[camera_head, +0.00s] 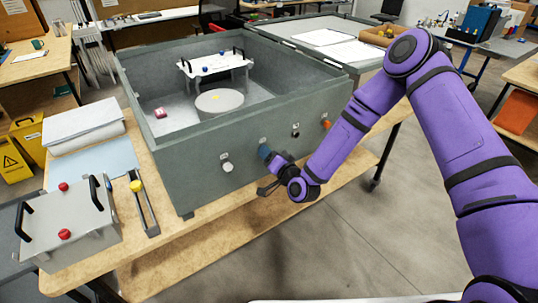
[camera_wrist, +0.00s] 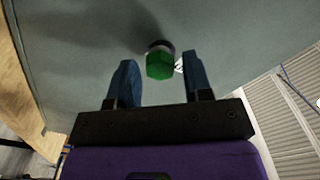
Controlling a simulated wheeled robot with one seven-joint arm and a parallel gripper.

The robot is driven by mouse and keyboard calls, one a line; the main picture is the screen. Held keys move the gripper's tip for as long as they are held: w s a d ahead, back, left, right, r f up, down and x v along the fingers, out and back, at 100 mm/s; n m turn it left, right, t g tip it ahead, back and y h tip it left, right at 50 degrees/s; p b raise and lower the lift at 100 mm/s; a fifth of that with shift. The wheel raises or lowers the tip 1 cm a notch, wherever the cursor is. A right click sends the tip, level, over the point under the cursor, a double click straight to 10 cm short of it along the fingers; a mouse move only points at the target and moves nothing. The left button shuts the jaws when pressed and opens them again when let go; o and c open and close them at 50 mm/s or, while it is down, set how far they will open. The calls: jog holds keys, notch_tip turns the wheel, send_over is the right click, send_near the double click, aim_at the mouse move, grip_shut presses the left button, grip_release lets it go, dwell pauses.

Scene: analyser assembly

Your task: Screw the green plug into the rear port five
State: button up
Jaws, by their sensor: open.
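The green plug (camera_wrist: 160,66) shows in the wrist view as a faceted green head in front of a dark round collar on the grey wall. How deep it sits in the port cannot be told. My gripper (camera_wrist: 159,64) is open, with one blue finger on each side of the plug and visible gaps to both. In the head view my gripper (camera_head: 268,164) is at the front wall of the grey analyser box (camera_head: 190,184), between a white plug (camera_head: 227,167) and a dark port (camera_head: 295,133). The green plug is hidden there by the gripper.
An orange plug (camera_head: 326,124) sits farther right on the same wall. Inside the open box are a grey cylinder (camera_head: 219,102) and a white plate (camera_head: 214,64) with black handles. A grey handled unit (camera_head: 67,226) with red knobs stands on the table at left. Floor right of the table is clear.

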jog(key=n, duration=0.9)
jog(key=shift+f, duration=0.1)
jog(key=shift+c, duration=0.2)
grip_shut()
jog(key=shift+n, duration=0.3)
jog(key=shift+y, duration=0.3)
